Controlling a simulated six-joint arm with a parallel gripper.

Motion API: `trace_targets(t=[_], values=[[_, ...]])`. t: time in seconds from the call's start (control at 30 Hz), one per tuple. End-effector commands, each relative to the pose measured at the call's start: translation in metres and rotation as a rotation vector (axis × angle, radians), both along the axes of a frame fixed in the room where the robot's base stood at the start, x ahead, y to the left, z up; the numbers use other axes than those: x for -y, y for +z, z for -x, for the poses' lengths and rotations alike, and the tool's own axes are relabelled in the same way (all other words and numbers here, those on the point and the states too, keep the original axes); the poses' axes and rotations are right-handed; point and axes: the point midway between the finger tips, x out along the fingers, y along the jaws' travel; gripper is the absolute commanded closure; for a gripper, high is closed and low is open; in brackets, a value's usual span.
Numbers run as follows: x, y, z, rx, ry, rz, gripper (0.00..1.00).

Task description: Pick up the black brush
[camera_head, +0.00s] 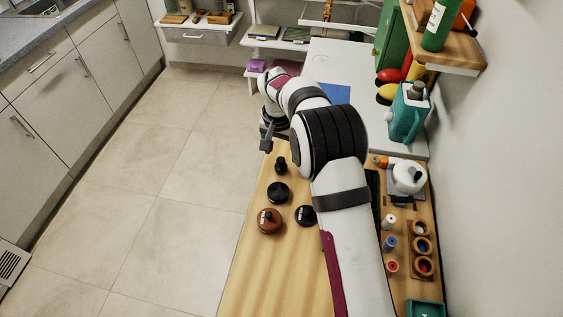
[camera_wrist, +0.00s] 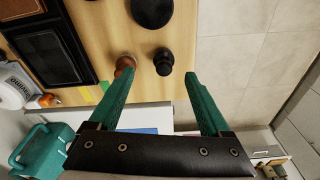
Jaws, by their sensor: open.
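A small black knobbed piece (camera_head: 281,165), likely the black brush, stands on the wooden table at its far left part. In the wrist view the black piece (camera_wrist: 163,61) shows just beyond my fingertips, roughly between them. My gripper (camera_wrist: 158,77) is open, with its two green fingers apart and nothing held. A brown piece (camera_wrist: 124,63) stands close to the left fingertip. In the head view my arm hides most of the gripper, and I cannot see the brown piece there.
Two black round pieces (camera_head: 278,192) (camera_head: 305,215) and a brown round one (camera_head: 269,220) stand nearer on the table. A white kettle (camera_head: 408,177), spools and a cup rack (camera_head: 422,248) are at right. A teal can (camera_head: 406,115) stands on the white surface behind.

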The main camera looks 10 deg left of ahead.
Motion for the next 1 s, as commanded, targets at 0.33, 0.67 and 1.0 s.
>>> trace_targets(t=[0.33,0.67,1.0], values=[[-0.004,-0.055,-0.016,-0.001,-0.001,0.001,0.19],[-0.004,-0.064,-0.017,0.001,-0.002,-0.001,0.26],[-0.004,-0.064,-0.017,0.001,-0.002,0.0,0.87]])
